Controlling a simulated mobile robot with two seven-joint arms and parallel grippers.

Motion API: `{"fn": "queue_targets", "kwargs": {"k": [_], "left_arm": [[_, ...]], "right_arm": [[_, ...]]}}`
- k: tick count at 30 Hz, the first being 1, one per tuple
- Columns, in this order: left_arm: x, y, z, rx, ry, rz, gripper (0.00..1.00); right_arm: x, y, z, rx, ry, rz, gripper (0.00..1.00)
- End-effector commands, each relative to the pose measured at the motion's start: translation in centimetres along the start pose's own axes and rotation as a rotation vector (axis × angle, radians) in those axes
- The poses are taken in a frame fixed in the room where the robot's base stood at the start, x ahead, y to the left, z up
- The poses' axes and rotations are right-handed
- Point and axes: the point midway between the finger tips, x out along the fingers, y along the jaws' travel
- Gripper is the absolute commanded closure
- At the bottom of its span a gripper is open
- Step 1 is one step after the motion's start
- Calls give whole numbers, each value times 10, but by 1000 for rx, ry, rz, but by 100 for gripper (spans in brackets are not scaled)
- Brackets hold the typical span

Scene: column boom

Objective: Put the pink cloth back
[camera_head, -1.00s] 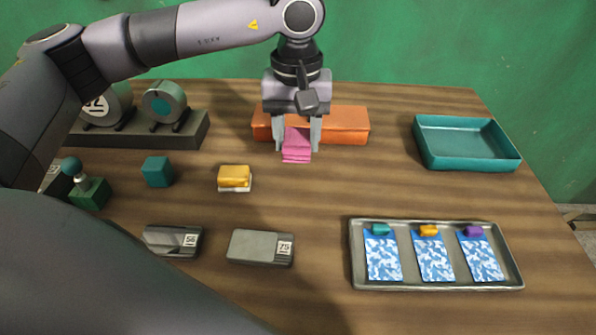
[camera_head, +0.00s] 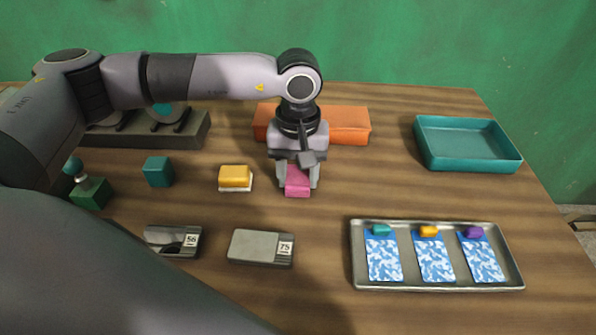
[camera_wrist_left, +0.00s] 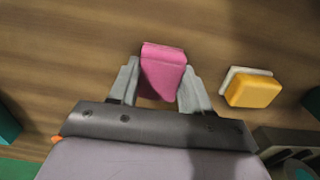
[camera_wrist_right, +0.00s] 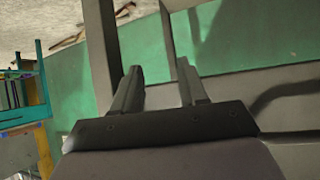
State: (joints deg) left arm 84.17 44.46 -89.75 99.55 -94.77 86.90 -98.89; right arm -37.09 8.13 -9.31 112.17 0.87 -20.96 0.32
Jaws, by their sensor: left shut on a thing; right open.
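The pink cloth (camera_head: 297,182) is a small folded block between the fingers of my left gripper (camera_head: 298,180), near the middle of the table. In the left wrist view the cloth (camera_wrist_left: 163,70) sits between both fingertips (camera_wrist_left: 158,85), and the gripper is shut on it. I cannot tell whether its underside touches the table. My right gripper (camera_wrist_right: 157,85) shows only in its own wrist view, open and empty, facing a green wall away from the table.
A yellow sponge on a white base (camera_head: 235,178) lies just left of the cloth. An orange box (camera_head: 345,124) stands behind the gripper. A teal tray (camera_head: 468,164) is at the back right. A metal tray (camera_head: 437,286) with blue patterned packets is at front right. Grey boxes (camera_head: 260,247) lie in front.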

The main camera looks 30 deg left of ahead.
Motion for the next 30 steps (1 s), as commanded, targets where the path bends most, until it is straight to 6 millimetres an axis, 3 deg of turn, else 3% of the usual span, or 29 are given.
{"fn": "queue_targets", "kwargs": {"k": [1,2,3,4,17,30], "left_arm": [[4,0,0,0,0,-1,81],[2,0,0,0,0,-1,42],[2,0,0,1,0,-1,29],[2,0,0,0,0,-1,27],[-8,0,0,0,1,2,27],[-98,1,0,2,2,2,27]], "right_arm": [[2,0,3,1,-1,0,57],[1,0,2,1,-2,0,57],[1,0,1,2,-3,0,57],[1,0,1,2,-3,0,57],[-2,0,-6,1,8,0,57],[2,0,3,3,-5,-1,57]]}}
